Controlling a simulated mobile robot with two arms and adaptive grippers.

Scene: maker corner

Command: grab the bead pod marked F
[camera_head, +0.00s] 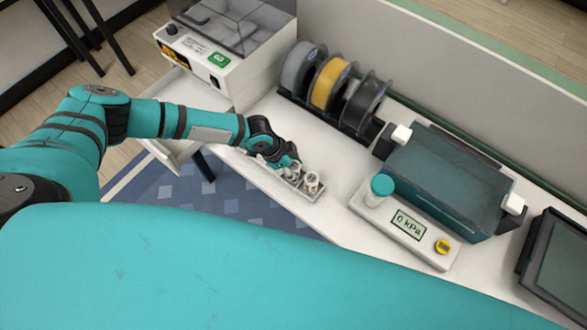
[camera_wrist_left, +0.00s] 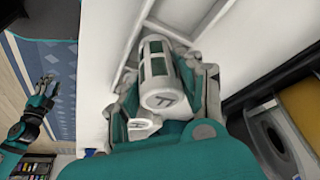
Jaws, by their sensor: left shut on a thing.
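My left gripper (camera_head: 287,164) is over the back end of a small white rack (camera_head: 306,193) on the white bench. In the left wrist view its fingers (camera_wrist_left: 163,90) are shut around a white pod with dark windows (camera_wrist_left: 156,68). The dark mark on its end cap looks like a letter F turned on its side. A second white piece with a small mark sits just below it, partly hidden; I cannot read it. In the head view another white pod (camera_head: 312,181) stands in the rack's near end. My right gripper (camera_wrist_left: 45,88) shows small in the left wrist view, fingers apart and empty.
Three filament spools (camera_head: 329,82) stand behind the rack. A white and clear machine (camera_head: 215,60) is at the back left. A gauge box reading 0 kPa (camera_head: 407,224) and a teal chamber (camera_head: 447,185) stand to the right. Bench between rack and gauge box is clear.

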